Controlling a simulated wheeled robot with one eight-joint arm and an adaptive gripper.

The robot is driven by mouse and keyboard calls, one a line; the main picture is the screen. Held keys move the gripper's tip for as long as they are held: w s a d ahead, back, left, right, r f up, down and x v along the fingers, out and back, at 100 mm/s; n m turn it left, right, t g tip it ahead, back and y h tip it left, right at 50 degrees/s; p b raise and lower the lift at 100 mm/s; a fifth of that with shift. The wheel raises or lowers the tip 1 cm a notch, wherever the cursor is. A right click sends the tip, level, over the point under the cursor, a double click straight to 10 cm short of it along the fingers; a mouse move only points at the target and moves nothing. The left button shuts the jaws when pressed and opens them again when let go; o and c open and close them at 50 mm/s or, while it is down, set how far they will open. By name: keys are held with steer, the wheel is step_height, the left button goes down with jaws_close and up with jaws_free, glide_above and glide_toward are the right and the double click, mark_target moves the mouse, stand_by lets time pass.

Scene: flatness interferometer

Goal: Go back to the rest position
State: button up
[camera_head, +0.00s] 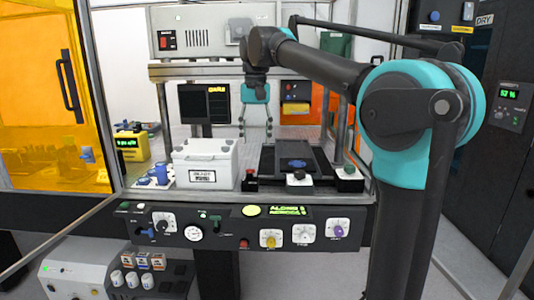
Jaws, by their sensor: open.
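My gripper (256,131) is in the middle of the view, pointing down, with its fingers apart and nothing between them. It hangs above the bench, in front of the back panel. My arm reaches in from the right, folds over the bench and comes down to the gripper. The gripper looks clear of the white box (206,160) at its lower left and the dark flat stage (292,160) at its lower right. I cannot tell its exact height above them.
A control panel (218,238) with knobs and green displays runs along the bench front. A dark screen (204,104) stands behind the white box. An orange-windowed enclosure (35,90) is at left, a dark cabinet (505,185) at right. Below left is a white unit (70,275) with several jars.

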steer(key=s+d+f+t, duration=0.1)
steer(key=s+d+f, duration=0.1)
steer(key=d+f, duration=0.6)
steer(key=s+d+f+t, duration=0.15)
steer(key=d+f, duration=0.35)
steer(key=f, duration=0.7)
steer(key=s+d+f, duration=0.4)
steer(key=s+f, duration=0.4)
steer(key=f, duration=0.1)
steer(key=s+d+f+t, duration=0.1)
steer(key=s+d+f, duration=0.4)
steer(key=s+f, duration=0.3)
step_height(320, 180, down, 2)
steer(key=shift+s+d+f, duration=0.15)
steer(key=shift+s+d, duration=0.05)
steer(key=shift+s, duration=0.1)
